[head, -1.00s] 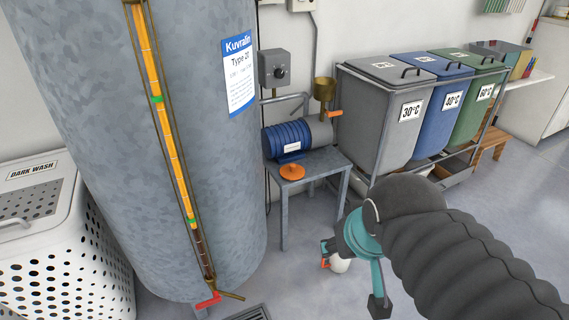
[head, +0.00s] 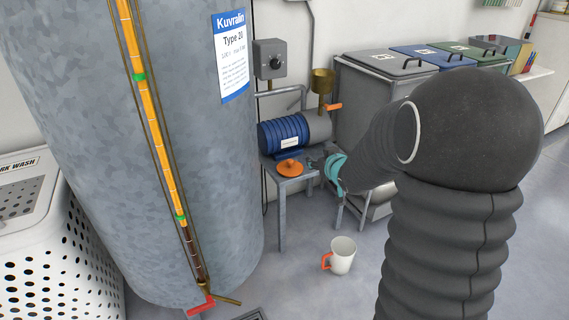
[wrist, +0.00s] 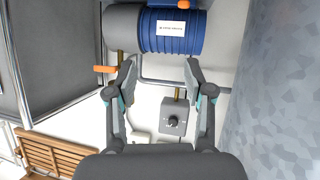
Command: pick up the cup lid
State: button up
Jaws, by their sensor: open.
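The cup lid (head: 289,168) is an orange disc with a small knob, lying on the small grey metal stand (head: 283,187) in front of the blue pump. My gripper (head: 318,164) is open and empty, just to the right of the lid and apart from it. In the wrist view the open fingers (wrist: 160,75) spread in front of the pump. A small orange piece, which looks like the lid (wrist: 184,4), is cut by the top edge there. A white mug (head: 343,256) with an orange handle stands upright on the floor.
The blue and grey pump (head: 285,136) sits close behind the lid. It has an orange lever (head: 333,106) and a brass funnel (head: 323,80). The big grey tank (head: 150,130) rises close on the left.

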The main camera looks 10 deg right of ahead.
jog(key=w+a+f+n+y+b, duration=0.1)
jog(key=w+a+f+y, duration=0.2)
jog(key=f, duration=0.5)
send_near(291, 161)
jog(key=shift+t, duration=0.4)
jog(key=w+f, duration=0.1)
jog(key=w, duration=0.1)
jog(key=w+a+f, duration=0.1)
jog(key=shift+w+f+b, duration=0.3)
jog(key=shift+w, duration=0.05)
jog(key=shift+a+r+x, duration=0.1)
jog(key=shift+r+x, duration=0.05)
jog(key=shift+x, duration=1.4)
jog(key=shift+a+r+x, duration=0.1)
jog(key=shift+r+x, duration=0.05)
jog(key=shift+x, duration=1.4)
grip_shut()
